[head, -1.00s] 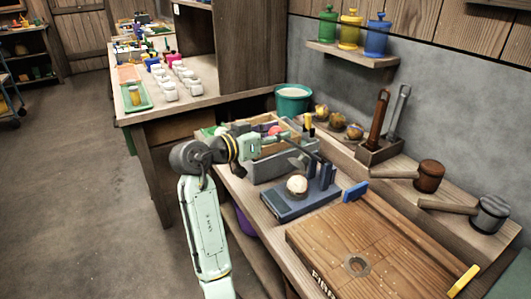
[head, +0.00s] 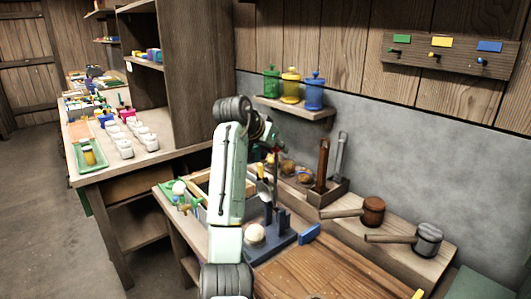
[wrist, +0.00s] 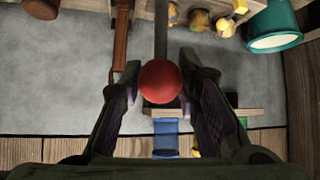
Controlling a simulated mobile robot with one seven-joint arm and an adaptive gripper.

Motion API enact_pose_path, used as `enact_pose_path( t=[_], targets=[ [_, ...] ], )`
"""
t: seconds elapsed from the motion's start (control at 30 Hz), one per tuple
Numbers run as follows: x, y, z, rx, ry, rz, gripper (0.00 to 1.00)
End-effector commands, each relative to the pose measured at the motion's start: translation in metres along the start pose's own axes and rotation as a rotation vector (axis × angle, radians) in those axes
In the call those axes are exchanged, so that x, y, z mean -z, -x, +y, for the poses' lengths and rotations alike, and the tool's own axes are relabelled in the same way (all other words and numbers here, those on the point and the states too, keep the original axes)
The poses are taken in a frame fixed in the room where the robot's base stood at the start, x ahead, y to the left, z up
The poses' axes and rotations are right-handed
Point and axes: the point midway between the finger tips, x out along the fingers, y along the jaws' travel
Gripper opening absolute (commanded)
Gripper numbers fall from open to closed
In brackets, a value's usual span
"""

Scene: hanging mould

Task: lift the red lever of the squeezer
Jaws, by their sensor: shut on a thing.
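The squeezer has a dark blue-grey base (head: 275,243) on the bench in the head view, with a pale ball (head: 256,234) on it. Its dark lever (head: 276,185) stands nearly upright, rising from the posts at the back of the base. My gripper (head: 274,143) is at the top of the lever, partly hidden by my arm. In the wrist view, the lever's red ball knob (wrist: 160,82) sits between the two fingers of my gripper (wrist: 158,90), which is shut on it. The lever's rod (wrist: 161,32) runs away from the knob.
A wooden board (head: 325,272) lies right of the squeezer. Two mallets (head: 373,211) and a tool box (head: 322,194) stand behind it along the wall. A shelf (head: 292,109) with three coloured jars is on the wall behind my gripper. A crate (head: 203,187) is to the left.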

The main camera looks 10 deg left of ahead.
Motion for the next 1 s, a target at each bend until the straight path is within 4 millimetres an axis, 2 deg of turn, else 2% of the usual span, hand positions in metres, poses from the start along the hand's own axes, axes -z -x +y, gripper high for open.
enact_pose_path(
  t=[0.1, 0.3, 0.8, 0.83, 1.0],
  targets=[
    [0.010, -0.007, 0.004, 0.010, -0.014, -0.047, 0.00],
    [0.014, -0.017, 0.006, 0.019, -0.022, -0.096, 0.00],
    [0.018, -0.021, 0.008, 0.022, -0.027, -0.104, 0.00],
    [0.018, -0.021, 0.008, 0.022, -0.027, -0.104, 0.32],
    [0.016, -0.021, 0.008, 0.021, -0.026, -0.107, 0.43]
  ],
)
